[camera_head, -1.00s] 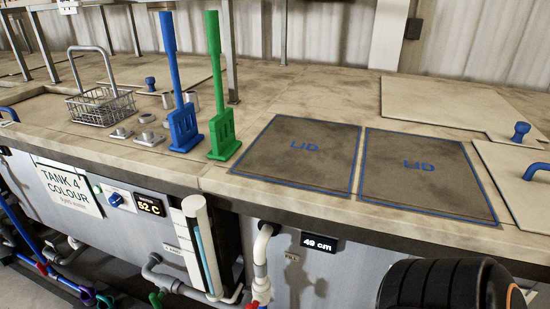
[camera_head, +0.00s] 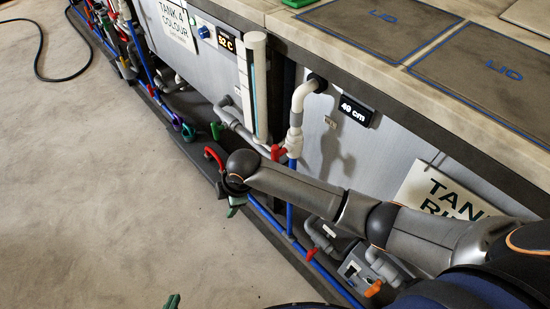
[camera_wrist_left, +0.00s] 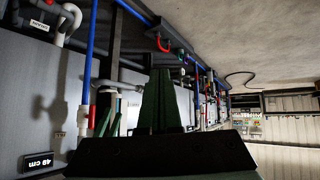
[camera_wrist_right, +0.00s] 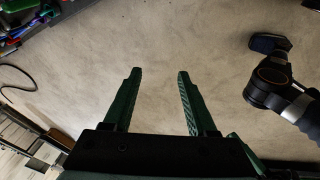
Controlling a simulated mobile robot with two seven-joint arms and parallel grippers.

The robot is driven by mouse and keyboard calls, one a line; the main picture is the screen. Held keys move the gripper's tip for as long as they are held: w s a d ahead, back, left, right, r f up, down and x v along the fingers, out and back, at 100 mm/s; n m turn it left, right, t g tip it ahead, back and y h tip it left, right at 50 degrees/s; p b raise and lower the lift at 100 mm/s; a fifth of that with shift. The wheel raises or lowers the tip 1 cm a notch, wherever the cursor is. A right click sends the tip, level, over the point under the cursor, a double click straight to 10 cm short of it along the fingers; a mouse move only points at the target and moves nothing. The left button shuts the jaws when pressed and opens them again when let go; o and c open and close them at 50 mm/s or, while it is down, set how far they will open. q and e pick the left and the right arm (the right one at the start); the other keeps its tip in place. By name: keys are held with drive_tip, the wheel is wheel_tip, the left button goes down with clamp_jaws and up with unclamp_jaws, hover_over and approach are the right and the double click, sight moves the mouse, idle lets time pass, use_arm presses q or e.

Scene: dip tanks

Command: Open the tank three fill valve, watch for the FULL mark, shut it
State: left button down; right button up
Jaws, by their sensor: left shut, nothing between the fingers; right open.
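A red valve handle (camera_head: 275,152) is on the white pipe (camera_head: 296,110) beside a display reading 49 cm (camera_head: 357,110); it also shows in the left wrist view (camera_wrist_left: 91,117). The tank sign (camera_head: 445,195) reads "TANK RI", with its number out of sight. No FULL mark is legible. My left gripper (camera_head: 236,203) is low, left of that handle and close to a curved red handle (camera_head: 214,156). Its fingers (camera_wrist_left: 163,85) are shut and empty. My right gripper (camera_wrist_right: 158,78) is open and empty over bare floor; a green fingertip shows at the head view's bottom edge.
Tank 4's sign (camera_head: 177,20), its 52 C display (camera_head: 226,41) and a pale upright tube (camera_head: 256,85) are further left. Blue pipes (camera_head: 290,218) and an orange-red handle (camera_head: 311,254) lie low along the tanks. The floor (camera_head: 90,190) is clear, with a black hose (camera_head: 40,55) beyond.

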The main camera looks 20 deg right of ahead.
drive_tip(key=w+d+r+n+h+b, duration=0.2)
drive_tip(key=w+d+r+n+h, duration=0.15)
drive_tip(key=w+d+r, duration=0.3)
drive_tip(key=n+g+h, duration=0.1)
drive_tip(key=h, duration=0.2)
approach(272, 151)
drive_tip(key=b+x, duration=0.2)
drive_tip(key=x, duration=0.9)
drive_tip(key=shift+d+f, duration=0.15)
drive_tip(key=shift+f, duration=0.1)
drive_tip(key=shift+d+f+b, duration=0.2)
drive_tip(key=shift+f+b, duration=0.15)
drive_tip(key=shift+f, duration=0.2)
use_arm(q)
drive_tip(key=f, duration=0.1)
drive_tip(key=d+f, duration=0.1)
drive_tip(key=w+f, duration=0.1)
drive_tip(key=shift+d+f, duration=0.3)
drive_tip(key=shift+f, duration=0.1)
use_arm(e)
clamp_jaws()
